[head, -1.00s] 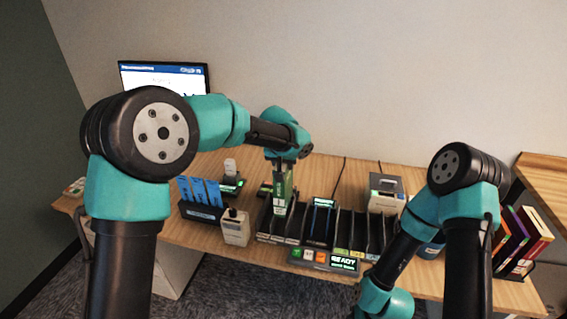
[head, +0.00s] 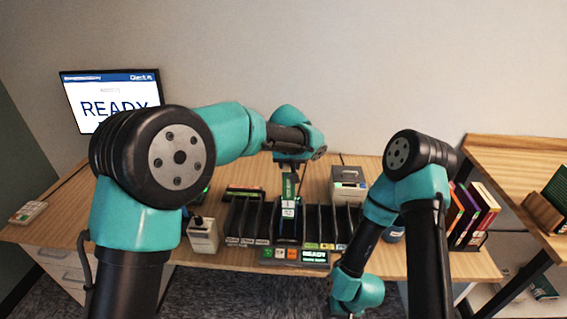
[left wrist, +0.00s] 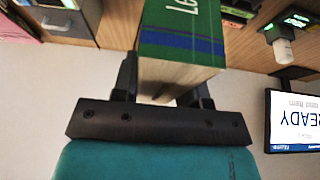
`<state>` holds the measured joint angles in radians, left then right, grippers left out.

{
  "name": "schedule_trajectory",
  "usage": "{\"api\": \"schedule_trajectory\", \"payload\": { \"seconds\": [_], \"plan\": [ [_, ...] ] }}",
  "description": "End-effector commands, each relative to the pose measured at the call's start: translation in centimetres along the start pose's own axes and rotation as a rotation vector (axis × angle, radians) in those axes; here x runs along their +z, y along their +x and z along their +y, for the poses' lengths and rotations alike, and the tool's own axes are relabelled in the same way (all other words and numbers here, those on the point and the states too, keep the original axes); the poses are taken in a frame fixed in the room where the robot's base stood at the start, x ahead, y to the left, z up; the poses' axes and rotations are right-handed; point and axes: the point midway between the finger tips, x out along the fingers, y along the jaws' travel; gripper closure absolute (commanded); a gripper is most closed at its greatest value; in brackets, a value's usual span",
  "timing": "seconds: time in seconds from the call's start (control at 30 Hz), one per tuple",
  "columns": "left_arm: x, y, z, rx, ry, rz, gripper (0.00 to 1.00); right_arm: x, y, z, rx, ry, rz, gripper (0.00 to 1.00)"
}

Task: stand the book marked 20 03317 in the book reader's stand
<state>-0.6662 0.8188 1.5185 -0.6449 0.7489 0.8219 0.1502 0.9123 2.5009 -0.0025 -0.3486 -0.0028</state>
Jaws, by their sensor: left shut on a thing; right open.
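My left gripper (head: 290,166) points down and is shut on a green book (head: 289,187). In the left wrist view the gripper (left wrist: 163,88) clasps the pale page block of the book (left wrist: 181,35), whose green side has a blue band and part of white lettering. The number 20 03317 cannot be read. The book hangs upright over the lit reader's stand (head: 287,228), in the middle of the row of dark slots. Whether its lower end is inside the stand cannot be told. My right gripper is out of view; its arm bends down at the front right.
Dark slots (head: 247,221) flank the stand on both sides. A control panel (head: 294,255) reading READY lies in front. Books (head: 474,214) stand at right. A monitor (head: 110,100) shows READY.

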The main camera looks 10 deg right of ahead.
Motion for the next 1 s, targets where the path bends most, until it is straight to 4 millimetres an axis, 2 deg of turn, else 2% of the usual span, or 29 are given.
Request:
{"api": "schedule_trajectory", "payload": {
  "seconds": [0.27, 0.47, 1.0],
  "plan": [
    [0.0, 0.1, -0.1, 0.000, 0.000, 0.001, 1.00, 0.0, 0.0, 0.0, 0.000, 0.000, 0.000, 0.57],
    [0.3, 0.9, -0.1, -0.001, 0.001, 0.000, 1.00, 0.0, 0.0, 0.0, 0.000, 0.000, 0.000, 0.57],
    [2.2, 5.2, -0.1, -0.001, 0.001, -0.001, 1.00, 0.0, 0.0, 0.0, 0.000, 0.000, 0.000, 0.57]
  ]
}}
